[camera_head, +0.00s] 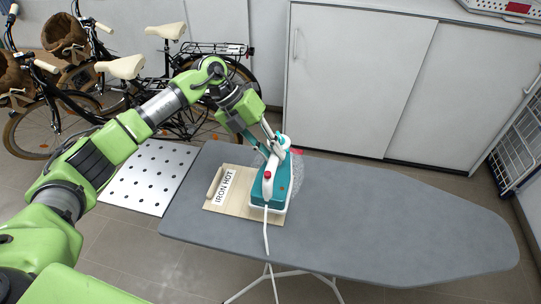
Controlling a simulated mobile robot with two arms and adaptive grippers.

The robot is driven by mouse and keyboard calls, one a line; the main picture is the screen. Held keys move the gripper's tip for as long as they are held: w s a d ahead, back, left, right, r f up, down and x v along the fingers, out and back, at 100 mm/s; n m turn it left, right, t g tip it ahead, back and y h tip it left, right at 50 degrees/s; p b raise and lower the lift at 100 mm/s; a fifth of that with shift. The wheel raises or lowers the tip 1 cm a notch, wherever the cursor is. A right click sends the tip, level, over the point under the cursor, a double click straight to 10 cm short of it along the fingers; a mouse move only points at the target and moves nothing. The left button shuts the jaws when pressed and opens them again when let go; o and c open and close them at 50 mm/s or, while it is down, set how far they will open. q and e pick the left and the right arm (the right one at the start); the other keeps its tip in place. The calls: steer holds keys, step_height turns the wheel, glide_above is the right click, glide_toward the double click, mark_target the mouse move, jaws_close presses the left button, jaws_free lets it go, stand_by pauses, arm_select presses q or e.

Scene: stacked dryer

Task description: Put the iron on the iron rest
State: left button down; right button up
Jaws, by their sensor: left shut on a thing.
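The teal and white iron (268,186) is at the left part of the grey ironing board, with a white cord running from it over the board's front edge. My left gripper (272,146) is shut on the iron at its far end. A light wooden board marked "IRON HOT" (216,201) lies on the ironing board, partly under the iron in this view. I cannot tell whether the iron touches it. A perforated metal plate (150,178) shows at the ironing board's left end. My right gripper is out of view.
The ironing board (400,215) is bare on its right side. White sliding-door cabinets (350,80) stand behind it. Bicycles (120,70) are parked at the back left. A wire rack (520,140) stands at the right edge.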

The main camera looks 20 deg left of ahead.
arm_select(q)
steer(key=shift+w+d+r, duration=0.1)
steer(key=shift+d+r, duration=0.15)
steer(key=shift+r, duration=0.1)
